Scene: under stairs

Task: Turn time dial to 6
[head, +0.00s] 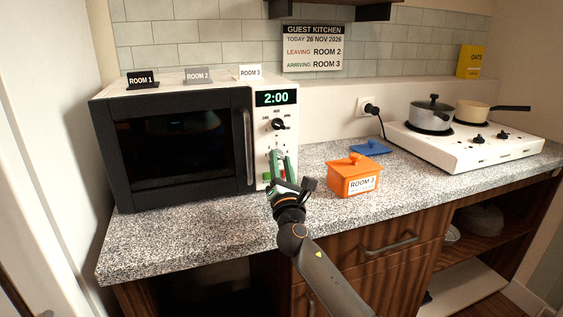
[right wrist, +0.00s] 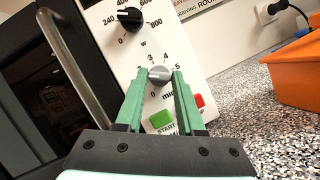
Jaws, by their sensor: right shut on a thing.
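The microwave (head: 265,140) stands on the counter, its door shut. Its display (head: 276,98) reads 2:00. The grey time dial (right wrist: 159,76) sits low on the white control panel, with marks such as 0, 2, 3, 4 and 5 and "min" printed around it. My right gripper (right wrist: 160,78) has its green fingers shut on both sides of this dial. In the head view the right gripper (head: 279,158) hides the dial. I cannot read the dial's pointer surely. My left gripper is not in view.
A black power dial (right wrist: 129,18) sits above. A green START button (right wrist: 162,120) and a red button (right wrist: 197,102) lie below the time dial. An orange lidded pot (head: 353,178) labelled ROOM 3 stands right of the gripper. A white hob (head: 480,150) with pans is farther right.

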